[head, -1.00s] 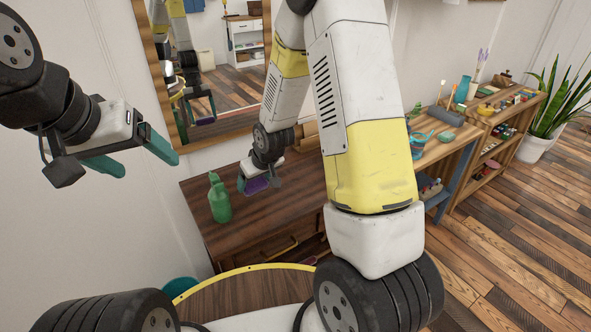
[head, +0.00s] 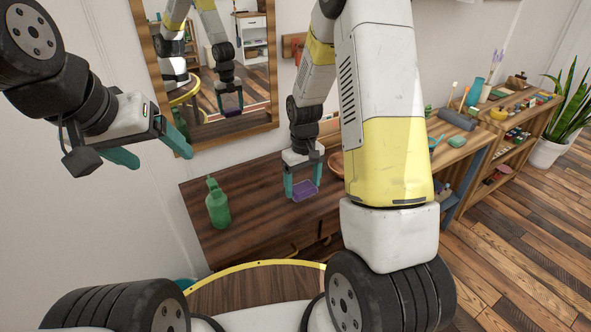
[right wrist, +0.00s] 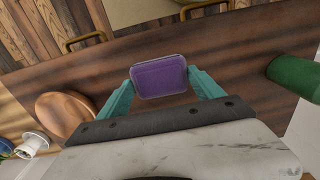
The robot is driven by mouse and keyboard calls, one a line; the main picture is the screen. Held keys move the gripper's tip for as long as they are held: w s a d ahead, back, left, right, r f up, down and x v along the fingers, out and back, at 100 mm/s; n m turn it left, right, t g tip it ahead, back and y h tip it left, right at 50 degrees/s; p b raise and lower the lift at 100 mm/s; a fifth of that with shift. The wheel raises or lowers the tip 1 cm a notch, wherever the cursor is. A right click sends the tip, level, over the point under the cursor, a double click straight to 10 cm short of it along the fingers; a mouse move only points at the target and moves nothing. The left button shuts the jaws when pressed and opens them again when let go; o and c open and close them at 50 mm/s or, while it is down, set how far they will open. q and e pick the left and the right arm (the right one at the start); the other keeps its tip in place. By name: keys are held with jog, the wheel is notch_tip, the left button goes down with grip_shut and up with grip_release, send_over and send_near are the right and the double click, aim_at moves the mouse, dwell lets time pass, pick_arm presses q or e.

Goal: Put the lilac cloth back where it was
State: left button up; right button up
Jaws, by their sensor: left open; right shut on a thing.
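The lilac cloth (head: 304,191), a small flat purple rectangle, is between the fingers of my right gripper (head: 303,183), over the dark wooden table (head: 255,205). In the right wrist view the cloth (right wrist: 160,78) sits between both teal fingertips of my right gripper (right wrist: 163,90), which touch its two sides. The gripper is shut on it. I cannot tell whether the cloth touches the tabletop. My left gripper (head: 163,158) is open and empty, in the air at the left before the wall.
A green spray bottle (head: 217,204) stands left of the cloth. A round wooden bowl (right wrist: 66,114) is on its other side, partly hidden by my arm in the head view. A framed mirror (head: 210,105) hangs behind. Cluttered shelves (head: 515,120) and a potted plant (head: 560,135) stand right.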

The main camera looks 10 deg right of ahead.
aim_at(304, 185)
jog(key=w, duration=0.1)
jog(key=w+d, duration=0.1)
jog(key=w, duration=0.1)
jog(key=shift+w+d+f, duration=0.15)
jog(key=shift+w+f, duration=0.05)
jog(key=shift+w, duration=0.05)
jog(key=shift+w+f, duration=0.15)
jog(key=shift+f, duration=1.6)
jog(key=shift+f, duration=0.1)
jog(key=o, duration=1.2)
